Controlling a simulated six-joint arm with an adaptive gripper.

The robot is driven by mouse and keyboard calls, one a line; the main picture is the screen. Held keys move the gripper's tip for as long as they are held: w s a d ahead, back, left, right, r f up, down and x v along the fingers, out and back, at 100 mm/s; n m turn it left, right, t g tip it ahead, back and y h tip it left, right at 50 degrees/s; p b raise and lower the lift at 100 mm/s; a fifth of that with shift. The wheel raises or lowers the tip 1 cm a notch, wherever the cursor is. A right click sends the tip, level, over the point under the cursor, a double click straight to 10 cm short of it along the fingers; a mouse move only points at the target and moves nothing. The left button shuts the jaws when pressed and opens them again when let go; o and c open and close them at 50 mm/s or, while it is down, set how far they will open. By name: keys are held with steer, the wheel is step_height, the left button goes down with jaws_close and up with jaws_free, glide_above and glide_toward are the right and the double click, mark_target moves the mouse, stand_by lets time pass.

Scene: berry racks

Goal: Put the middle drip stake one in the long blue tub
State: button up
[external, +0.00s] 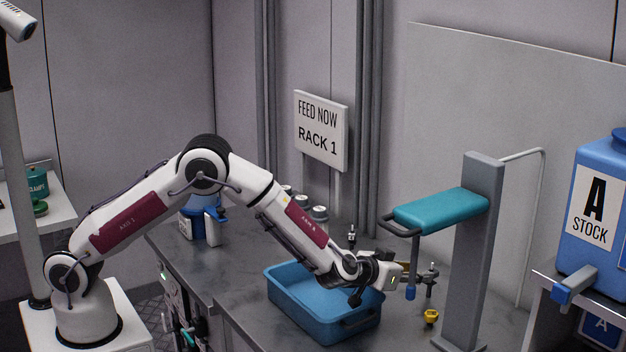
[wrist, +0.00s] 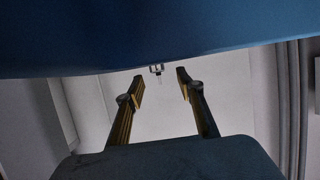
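The long blue tub (external: 291,298) stands on the grey bench, with its near end toward the front. My gripper (external: 404,274) is level with the tub's right side, above the bench. In the wrist view its two fingers (wrist: 160,84) stand apart with nothing visible between them. I cannot tell which of these is the middle drip stake.
A teal padded arm (external: 441,209) on a grey post (external: 472,255) overhangs the gripper area. A small yellow piece (external: 431,317) sits on the bench near the post. A broad blue surface (wrist: 160,35) fills the top of the wrist view. A blue stock tank (external: 592,205) stands at right.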

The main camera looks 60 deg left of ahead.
steer(key=shift+w, duration=0.1)
stand_by(0.3)
steer(key=shift+d+f+x, duration=0.15)
steer(key=shift+x, duration=0.6)
steer(key=shift+d+f+x, duration=0.1)
steer(key=shift+x, duration=1.6)
steer(key=c, duration=1)
steer(key=shift+o, duration=0.2)
steer(key=shift+r, duration=0.1)
steer(key=shift+r, duration=4.9)
